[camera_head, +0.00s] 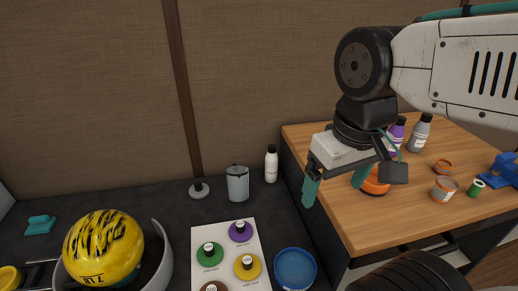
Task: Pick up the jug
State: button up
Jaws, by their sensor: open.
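A grey cylindrical vessel (237,184), which looks like the jug, stands upright on the dark counter near the back wall. No handle on it can be made out clearly. My gripper (335,186) has two teal fingers pointing down, spread apart with nothing between them. It is to the right of the jug and apart from it, in front of the wooden table's left edge in the picture.
A white bottle (271,164) stands just right of the jug, and a grey knobbed disc (199,190) lies to its left. A white board (223,244) with coloured discs, a blue dish (295,269) and a yellow ball (103,247) are nearer. The wooden table (400,219) holds bottles and small cans.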

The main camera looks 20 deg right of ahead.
aim_at(237, 176)
jog(key=z, duration=0.05)
jog(key=k, duration=0.5)
jog(key=u, duration=1.5)
jog(key=i, duration=0.8)
jog(key=z, duration=2.35)
